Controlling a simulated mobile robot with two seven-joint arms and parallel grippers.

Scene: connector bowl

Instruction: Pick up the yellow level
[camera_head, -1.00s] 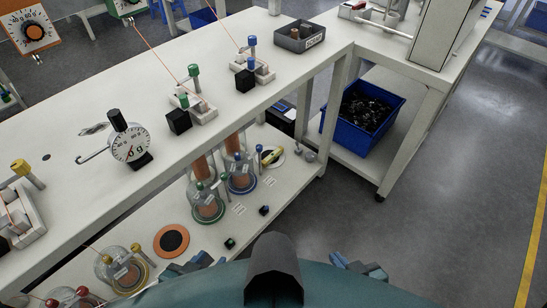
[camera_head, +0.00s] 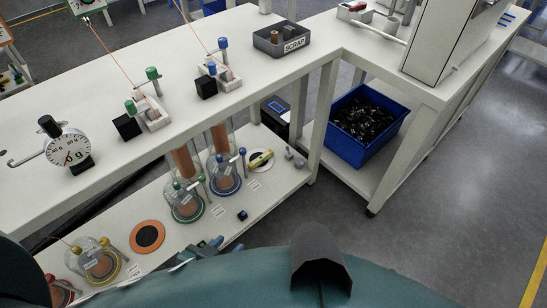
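The yellow level (camera_head: 261,159) is a short yellow bar lying on a white round plate on the lower shelf (camera_head: 215,228), right of the blue-ringed glass jar. Nothing grips it. My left gripper (camera_head: 207,250), with blue-grey fingers, is low in the picture, at the shelf's front edge and well short of the level. It is partly hidden by my own body, and its opening cannot be made out. My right gripper is not in view.
Glass jars with blue (camera_head: 225,176) and green (camera_head: 186,203) rings stand left of the level. Small grey weights (camera_head: 296,160) are to its right. The worktop (camera_head: 190,45) overhangs the shelf. A blue bin (camera_head: 364,125) stands farther right. The front floor is clear.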

